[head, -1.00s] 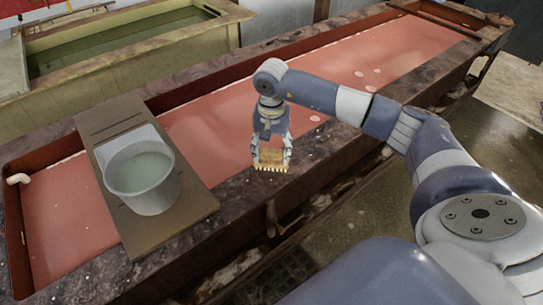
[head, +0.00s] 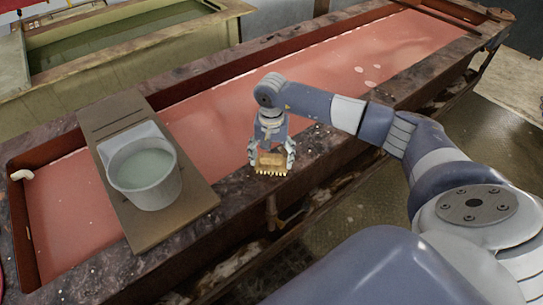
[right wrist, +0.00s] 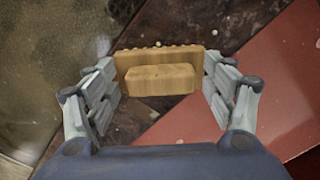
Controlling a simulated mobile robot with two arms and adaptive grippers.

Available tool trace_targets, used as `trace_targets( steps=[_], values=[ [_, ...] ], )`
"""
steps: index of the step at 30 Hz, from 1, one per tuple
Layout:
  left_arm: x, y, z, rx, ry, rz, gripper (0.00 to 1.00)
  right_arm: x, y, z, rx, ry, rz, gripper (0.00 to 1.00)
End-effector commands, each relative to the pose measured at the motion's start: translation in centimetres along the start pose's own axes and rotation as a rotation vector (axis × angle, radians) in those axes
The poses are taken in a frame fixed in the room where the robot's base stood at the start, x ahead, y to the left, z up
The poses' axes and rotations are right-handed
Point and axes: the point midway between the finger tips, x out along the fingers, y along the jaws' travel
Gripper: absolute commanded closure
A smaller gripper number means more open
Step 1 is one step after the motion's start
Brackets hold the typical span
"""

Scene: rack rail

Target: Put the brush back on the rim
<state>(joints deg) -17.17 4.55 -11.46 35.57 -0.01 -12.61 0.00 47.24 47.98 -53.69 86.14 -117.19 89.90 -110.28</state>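The brush (head: 270,161) is a wooden block with pale bristles, seen below my right gripper (head: 271,157) in the head view. In the right wrist view the brush (right wrist: 160,77) lies across between the two fingers of my right gripper (right wrist: 160,75), one finger against each end. My right gripper is shut on it. The brush is over the dark, stone-like near rim (head: 317,147) of the long trough; I cannot tell whether it touches the rim. My left gripper is not in view.
The trough holds pink-red liquid (head: 215,105). A board (head: 150,228) lies across its left part and carries a grey bucket (head: 146,183) of liquid. A pale yellow tank (head: 110,80) stands behind. The near rim to the right of the board is largely clear.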

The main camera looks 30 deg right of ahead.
Motion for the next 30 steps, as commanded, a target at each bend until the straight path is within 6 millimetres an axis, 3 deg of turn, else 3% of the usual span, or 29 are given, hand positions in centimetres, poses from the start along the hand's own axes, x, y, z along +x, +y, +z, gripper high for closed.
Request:
trace_targets(
  steps=[8, 10, 24, 30],
  values=[
    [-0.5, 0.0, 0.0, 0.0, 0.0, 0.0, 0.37, -0.5, 0.0, 0.0, 0.0, -0.001, 0.0, 0.24],
    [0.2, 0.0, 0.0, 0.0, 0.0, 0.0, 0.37, -0.9, -0.1, -0.1, 0.0, 0.003, -0.002, 0.24],
    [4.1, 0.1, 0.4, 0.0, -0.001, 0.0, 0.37, -10.3, -0.1, -0.1, 0.0, 0.003, -0.002, 0.24],
    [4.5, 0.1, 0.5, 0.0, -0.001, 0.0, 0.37, -12.1, 0.0, 0.0, 0.0, 0.0, -0.001, 0.24]
  ],
)
